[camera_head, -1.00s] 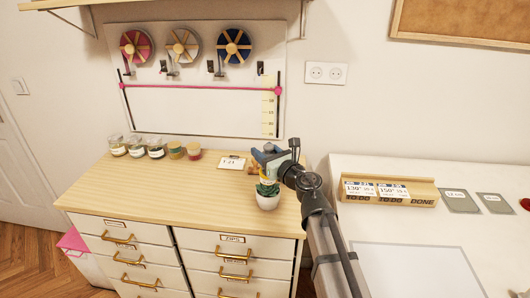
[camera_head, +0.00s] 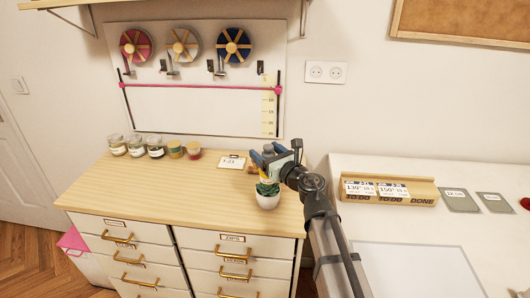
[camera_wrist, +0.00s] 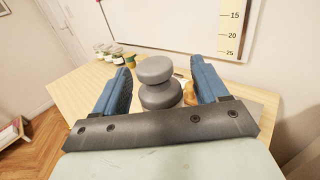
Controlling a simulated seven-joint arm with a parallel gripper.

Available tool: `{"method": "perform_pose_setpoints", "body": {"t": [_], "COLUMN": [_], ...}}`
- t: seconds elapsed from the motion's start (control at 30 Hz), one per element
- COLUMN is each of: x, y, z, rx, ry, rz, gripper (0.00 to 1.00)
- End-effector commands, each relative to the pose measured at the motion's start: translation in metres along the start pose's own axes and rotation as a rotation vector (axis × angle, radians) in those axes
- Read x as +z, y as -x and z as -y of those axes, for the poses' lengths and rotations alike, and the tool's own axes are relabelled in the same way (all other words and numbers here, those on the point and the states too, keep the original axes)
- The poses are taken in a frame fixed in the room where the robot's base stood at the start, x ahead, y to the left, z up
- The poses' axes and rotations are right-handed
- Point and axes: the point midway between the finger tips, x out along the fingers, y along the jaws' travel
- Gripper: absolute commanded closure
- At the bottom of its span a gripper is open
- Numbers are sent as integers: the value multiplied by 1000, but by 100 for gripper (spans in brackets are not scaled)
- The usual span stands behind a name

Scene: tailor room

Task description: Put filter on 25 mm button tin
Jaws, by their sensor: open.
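My gripper (camera_head: 268,156) is open above the back right of the wooden dresser top. In the wrist view, its two blue fingers (camera_wrist: 160,88) stand on either side of a grey, rounded, knob-like object (camera_wrist: 155,69) with two stacked bulges. I cannot tell whether the fingers touch it. No filter can be told for sure. Several small jars and tins (camera_head: 155,148) stand in a row at the back left of the dresser. Their labels are too small to read, so I cannot tell which is the 25 mm button tin.
A potted plant (camera_head: 268,198) stands in front of my gripper. A white card (camera_head: 231,162) lies to its left. An orange-brown object (camera_wrist: 190,93) is partly hidden behind the right finger. The dresser top (camera_head: 175,189) is clear at front left. A white table (camera_head: 350,187) stands right.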

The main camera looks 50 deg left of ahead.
Motion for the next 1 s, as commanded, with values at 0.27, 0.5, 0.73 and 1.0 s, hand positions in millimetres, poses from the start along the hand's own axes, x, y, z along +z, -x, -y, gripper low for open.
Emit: {"method": "perform_pose_setpoints", "body": {"t": [0.27,0.5,0.73,1.0], "x": [-1,0,0,0], "y": [56,93,109,110], "z": [-2,-2,-1,0], "rx": [-1,0,0,1], "ry": [-1,-1,-1,-1], "rz": [0,0,0,0], "gripper": [27,27,27,27]}}
